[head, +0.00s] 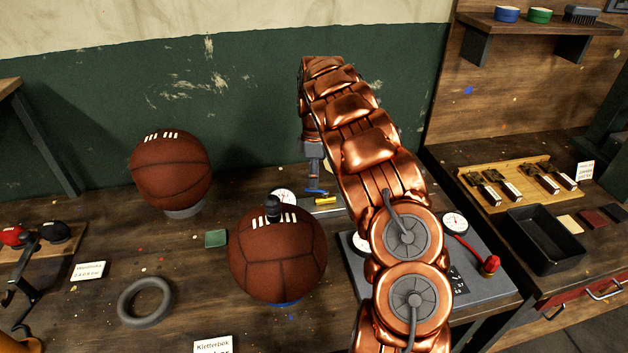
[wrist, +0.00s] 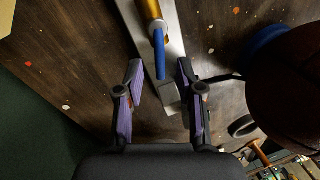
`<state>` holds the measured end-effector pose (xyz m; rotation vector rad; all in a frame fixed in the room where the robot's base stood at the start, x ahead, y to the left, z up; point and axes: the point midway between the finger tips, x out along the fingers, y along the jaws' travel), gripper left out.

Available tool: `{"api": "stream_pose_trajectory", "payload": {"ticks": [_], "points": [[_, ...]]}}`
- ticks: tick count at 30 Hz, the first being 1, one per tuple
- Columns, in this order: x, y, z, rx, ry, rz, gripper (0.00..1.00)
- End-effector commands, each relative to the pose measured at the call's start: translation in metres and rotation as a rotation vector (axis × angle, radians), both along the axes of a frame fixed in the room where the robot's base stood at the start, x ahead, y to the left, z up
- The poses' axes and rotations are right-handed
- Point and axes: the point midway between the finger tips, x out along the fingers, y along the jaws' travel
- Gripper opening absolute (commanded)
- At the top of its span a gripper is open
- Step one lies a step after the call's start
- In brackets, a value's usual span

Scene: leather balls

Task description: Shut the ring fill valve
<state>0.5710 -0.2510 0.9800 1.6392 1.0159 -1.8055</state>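A valve with a blue lever (head: 316,191) and a brass body (head: 325,200) sits on a grey metal bar behind the front ball. In the wrist view the blue lever (wrist: 160,55) lies along the bar, below the brass body (wrist: 150,10). Its lower end points between my fingers. My gripper (wrist: 160,75) is open, one purple-padded finger on each side of the lever end, with gaps showing. In the head view my gripper (head: 315,168) points down just above the lever. I cannot tell which fitting is the ring fill valve by label.
A brown leather ball (head: 277,262) stands close by with a black fitting (head: 272,208) on top. Another ball (head: 171,172) is behind left. A gauge (head: 283,197) is beside the bar. A red fitting (head: 490,264) on a hose lies right. A grey ring (head: 145,302) lies front left.

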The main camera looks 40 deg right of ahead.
Motion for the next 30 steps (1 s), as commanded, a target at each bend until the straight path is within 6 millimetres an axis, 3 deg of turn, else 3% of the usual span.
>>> {"api": "stream_pose_trajectory", "payload": {"ticks": [7,16,27,30], "points": [[-0.002,0.002,-0.015,-0.001,0.0,0.001,0.37],[-0.003,0.002,-0.017,0.0,-0.001,0.001,0.37],[-0.003,0.002,-0.017,0.0,-0.001,0.001,0.0],[-0.003,0.002,-0.017,0.0,-0.001,0.001,0.0]]}}
